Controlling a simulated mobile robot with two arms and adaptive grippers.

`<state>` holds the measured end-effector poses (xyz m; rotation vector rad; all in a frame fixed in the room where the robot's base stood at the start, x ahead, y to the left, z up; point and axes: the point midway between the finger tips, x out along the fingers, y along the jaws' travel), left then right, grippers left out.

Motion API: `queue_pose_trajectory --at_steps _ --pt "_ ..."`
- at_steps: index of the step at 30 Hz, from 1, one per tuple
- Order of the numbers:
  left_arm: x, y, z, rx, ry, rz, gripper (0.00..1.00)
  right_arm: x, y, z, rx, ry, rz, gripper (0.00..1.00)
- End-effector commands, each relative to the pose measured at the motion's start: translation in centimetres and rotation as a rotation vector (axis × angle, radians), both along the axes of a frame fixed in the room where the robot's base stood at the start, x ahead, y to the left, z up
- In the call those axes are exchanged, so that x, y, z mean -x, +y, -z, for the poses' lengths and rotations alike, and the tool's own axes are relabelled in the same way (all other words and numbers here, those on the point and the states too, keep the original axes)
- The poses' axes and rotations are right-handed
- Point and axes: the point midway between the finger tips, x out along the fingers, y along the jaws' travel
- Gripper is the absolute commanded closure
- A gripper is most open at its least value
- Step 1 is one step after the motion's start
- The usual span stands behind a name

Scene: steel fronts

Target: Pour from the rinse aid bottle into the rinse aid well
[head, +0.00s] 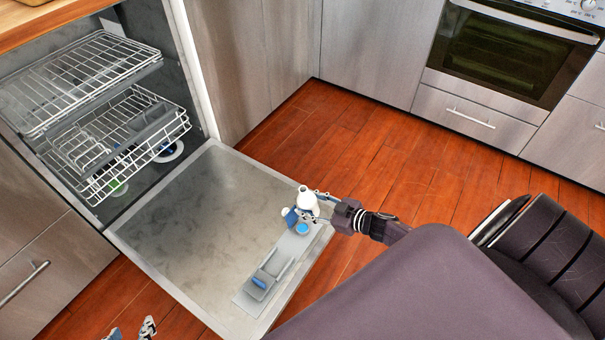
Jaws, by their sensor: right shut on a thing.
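The rinse aid bottle (307,199), white, is at the outer end of the open dishwasher door, in my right gripper (316,207), which is shut on it. A dark blue piece shows at its lower left; I cannot tell whether it is the bottle's cap. The rinse aid well (302,228) is a bright blue round spot on the grey dispenser panel (246,299), just below the bottle in the picture. I cannot see any liquid. My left gripper (132,333) is at the bottom edge, partly cut off, its fingers apart and empty.
The dishwasher door (190,215) lies open and flat. A detergent compartment with a grey lid (262,281) is on the same panel. Two wire racks (85,75) stick out of the dishwasher at left. The wooden floor (400,165) is clear before the oven (510,50).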

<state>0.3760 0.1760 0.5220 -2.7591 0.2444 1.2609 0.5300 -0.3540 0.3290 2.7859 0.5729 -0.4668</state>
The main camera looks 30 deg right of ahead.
Motion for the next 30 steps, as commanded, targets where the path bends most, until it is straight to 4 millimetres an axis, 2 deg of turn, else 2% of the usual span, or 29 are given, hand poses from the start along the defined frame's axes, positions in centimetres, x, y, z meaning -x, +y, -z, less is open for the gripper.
queue_pose_trajectory --at_steps 18,30 --pt "5.0 1.6 2.3 -0.047 0.219 -0.017 0.6 -0.1 0.0 -1.1 0.0 -0.001 0.0 0.9" --pt "5.5 1.8 2.5 -0.052 0.24 -0.02 0.6 -0.1 0.0 -1.1 0.0 -0.001 0.0 0.9"
